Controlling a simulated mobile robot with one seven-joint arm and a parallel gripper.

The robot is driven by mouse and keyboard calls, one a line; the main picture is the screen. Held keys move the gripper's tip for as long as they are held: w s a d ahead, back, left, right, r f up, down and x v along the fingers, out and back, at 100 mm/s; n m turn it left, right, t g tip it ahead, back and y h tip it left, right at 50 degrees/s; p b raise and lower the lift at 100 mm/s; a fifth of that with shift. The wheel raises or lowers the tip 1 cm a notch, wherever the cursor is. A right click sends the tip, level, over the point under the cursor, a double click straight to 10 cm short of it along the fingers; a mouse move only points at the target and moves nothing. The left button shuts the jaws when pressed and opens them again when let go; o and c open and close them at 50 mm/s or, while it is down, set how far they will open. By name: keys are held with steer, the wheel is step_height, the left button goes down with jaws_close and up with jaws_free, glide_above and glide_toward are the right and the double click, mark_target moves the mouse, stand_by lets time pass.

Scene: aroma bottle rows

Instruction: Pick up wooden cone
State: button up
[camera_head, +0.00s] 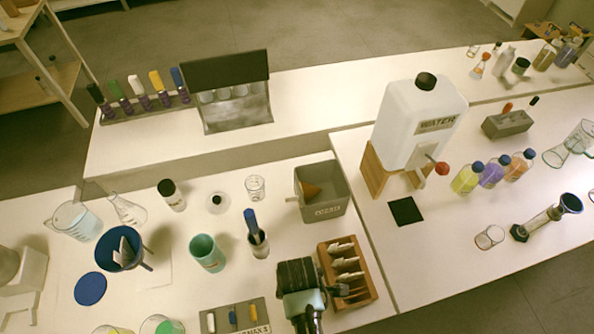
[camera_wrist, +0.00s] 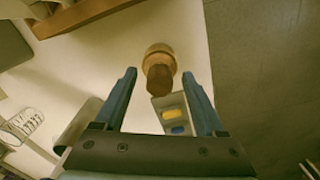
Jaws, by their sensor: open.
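A tan wooden piece (camera_wrist: 159,62), round and stepped with a darker narrow end, stands on the white bench in the wrist view; it looks like the wooden cone. It shows between the two blue fingers of my gripper (camera_wrist: 159,76), which are open and empty. I cannot tell how far beyond the fingertips it is. In the head view my gripper (camera_head: 338,290) is at the bench's front, beside the wooden rack, and this piece is not visible there. An orange-brown pointed piece (camera_head: 310,191) lies in the grey bin; I cannot tell its exact shape.
The wooden rack (camera_head: 366,282) with white packets stands right of my gripper. A grey holder (camera_head: 262,318) with yellow and blue items is to the left. The grey bin (camera_head: 326,206) and a beaker with a blue-handled tool (camera_head: 251,221) stand behind. The floor lies right in the wrist view.

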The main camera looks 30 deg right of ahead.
jaws_close()
stand_by(0.4)
